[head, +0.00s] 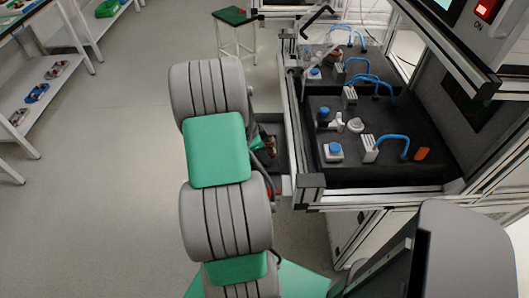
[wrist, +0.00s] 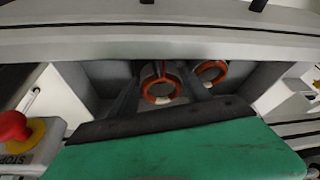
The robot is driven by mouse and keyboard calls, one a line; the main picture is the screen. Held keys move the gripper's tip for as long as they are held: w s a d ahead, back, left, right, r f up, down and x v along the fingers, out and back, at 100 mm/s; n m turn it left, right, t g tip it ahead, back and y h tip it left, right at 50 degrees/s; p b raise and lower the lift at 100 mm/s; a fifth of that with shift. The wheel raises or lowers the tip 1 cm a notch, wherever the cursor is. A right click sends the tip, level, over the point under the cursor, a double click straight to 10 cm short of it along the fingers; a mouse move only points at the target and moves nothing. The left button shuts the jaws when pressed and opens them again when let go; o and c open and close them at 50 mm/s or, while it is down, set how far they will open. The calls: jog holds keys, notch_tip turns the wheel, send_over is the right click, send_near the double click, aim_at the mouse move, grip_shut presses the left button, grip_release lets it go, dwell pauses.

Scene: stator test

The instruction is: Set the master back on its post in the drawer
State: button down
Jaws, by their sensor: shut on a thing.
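The master appears to be the copper-orange wound ring (wrist: 160,91) in the middle of the wrist view. My gripper (wrist: 162,80) has its dark fingers on either side of this ring and is shut on it. A second, similar orange ring (wrist: 211,72) is just to the right and farther back. The grey drawer (wrist: 253,82) is open around them. In the head view the drawer (head: 279,130) shows beside the bench, partly behind my arm. I cannot see the post, nor tell whether the ring touches it or the drawer floor.
A pale metal rail (wrist: 160,38) crosses above the drawer in the wrist view. A red stop button (wrist: 14,126) is at the lower left. The bench (head: 385,179) carries blue-capped fixtures and blue hoses. The floor (head: 110,190) to the left is clear up to the shelves.

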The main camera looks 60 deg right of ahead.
jog(key=shift+f, duration=0.15)
jog(key=shift+f+b, duration=0.85)
jog(key=shift+b, duration=0.05)
jog(key=shift+f, duration=0.15)
jog(key=c, duration=0.7)
grip_release()
jog(key=shift+o, duration=0.2)
jog(key=shift+r+p, duration=1.3)
jog(key=shift+r, duration=1.2)
jog(key=shift+o, duration=0.2)
